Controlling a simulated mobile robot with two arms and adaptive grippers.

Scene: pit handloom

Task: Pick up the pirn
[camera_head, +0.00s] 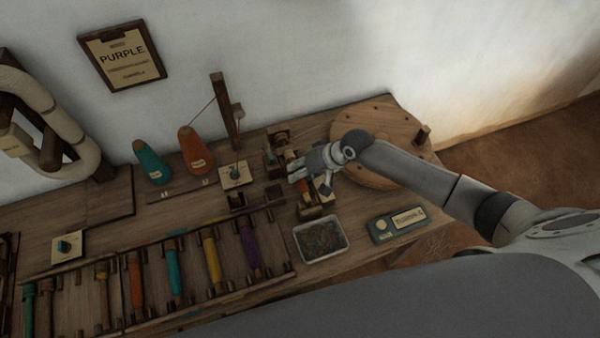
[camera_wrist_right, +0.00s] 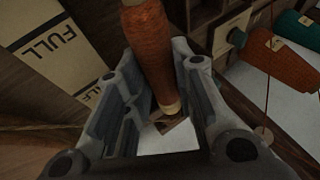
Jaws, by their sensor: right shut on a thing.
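The pirn (camera_wrist_right: 148,48), wound with orange-brown thread and with a pale wooden tip, lies between the two grey fingers of my right gripper (camera_wrist_right: 155,100) in the right wrist view. The fingers are shut on it. In the head view my right gripper (camera_head: 303,172) is at the small wooden winding device (camera_head: 280,148) on the bench, and the pirn is hard to make out there. Whether the pirn still touches the device cannot be told. My left gripper is not in view.
The bench (camera_head: 100,207) holds an orange cone (camera_head: 195,150), a teal cone (camera_head: 150,160) and a rack of several coloured pirns (camera_head: 172,272). A metal tray (camera_head: 320,240), a labelled box (camera_head: 397,224) and a round wooden disc (camera_head: 400,135) are near my right arm. A "FULL" label (camera_wrist_right: 50,45) shows beside the gripper.

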